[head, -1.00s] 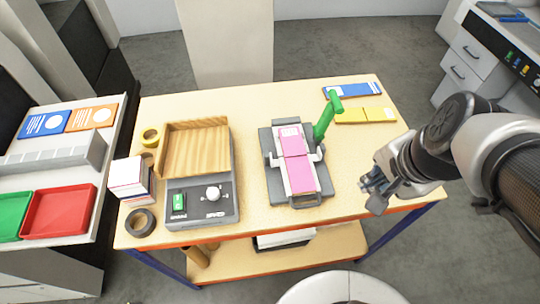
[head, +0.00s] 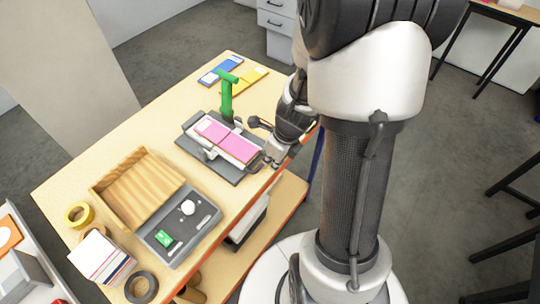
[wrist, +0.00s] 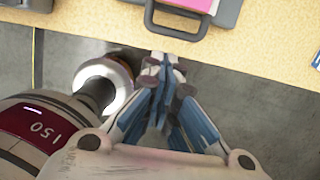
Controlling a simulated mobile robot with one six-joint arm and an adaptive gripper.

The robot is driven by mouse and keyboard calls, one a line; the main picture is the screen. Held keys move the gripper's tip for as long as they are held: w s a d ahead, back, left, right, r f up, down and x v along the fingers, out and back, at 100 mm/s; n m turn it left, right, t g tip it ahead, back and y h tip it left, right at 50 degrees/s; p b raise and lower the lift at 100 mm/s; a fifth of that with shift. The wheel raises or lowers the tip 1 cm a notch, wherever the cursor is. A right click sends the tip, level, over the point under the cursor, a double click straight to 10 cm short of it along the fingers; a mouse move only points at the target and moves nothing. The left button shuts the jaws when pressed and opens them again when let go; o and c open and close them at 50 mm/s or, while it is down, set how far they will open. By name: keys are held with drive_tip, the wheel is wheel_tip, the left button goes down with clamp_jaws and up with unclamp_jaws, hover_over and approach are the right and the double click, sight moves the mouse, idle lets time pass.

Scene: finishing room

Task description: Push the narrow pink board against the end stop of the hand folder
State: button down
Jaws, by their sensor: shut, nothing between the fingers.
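The hand folder, a dark grey base (head: 222,172) with a green lever (head: 227,100), stands on the worktable. The narrow pink board (head: 236,145) lies flat along its bed, with a pale patch at its far end. The board's near end (wrist: 193,3) just shows at the top of the wrist view, beside the folder's dark loop handle (wrist: 178,30). My gripper (wrist: 164,68) is shut and empty, just off the table's front edge and apart from board and folder. I cannot tell whether the board touches the end stop.
A wooden tray (head: 125,203) and a grey control box (head: 160,215) stand left of the folder. Blue (head: 208,76) and yellow (head: 258,76) boards lie behind it. Tape rolls (head: 78,214) and a paper stack (head: 97,252) are at the left end. Bare tabletop surrounds the folder.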

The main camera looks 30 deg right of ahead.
sight(251, 159)
drive_tip(key=w+f, duration=0.1)
drive_tip(key=w+a+f+b, duration=0.1)
drive_tip(key=f, duration=0.1)
drive_tip(key=w+f, duration=0.1)
drive_tip(key=w, duration=0.1)
drive_tip(key=shift+a+f+b, duration=0.25)
drive_tip(key=shift+a+b, duration=0.05)
drive_tip(key=shift+w+a, duration=0.2)
drive_tip(key=shift+w, duration=0.2)
drive_tip(key=shift+w+a+r+p, duration=0.1)
drive_tip(key=shift+w+a+p, duration=0.1)
drive_tip(key=shift+w+p, duration=0.4)
drive_tip(key=shift+w+a+r+p, duration=0.1)
drive_tip(key=shift+w+a+p, duration=0.1)
drive_tip(key=shift+w+p, duration=0.35)
drive_tip(key=shift+w+f, duration=0.1)
drive_tip(key=shift+w, duration=0.2)
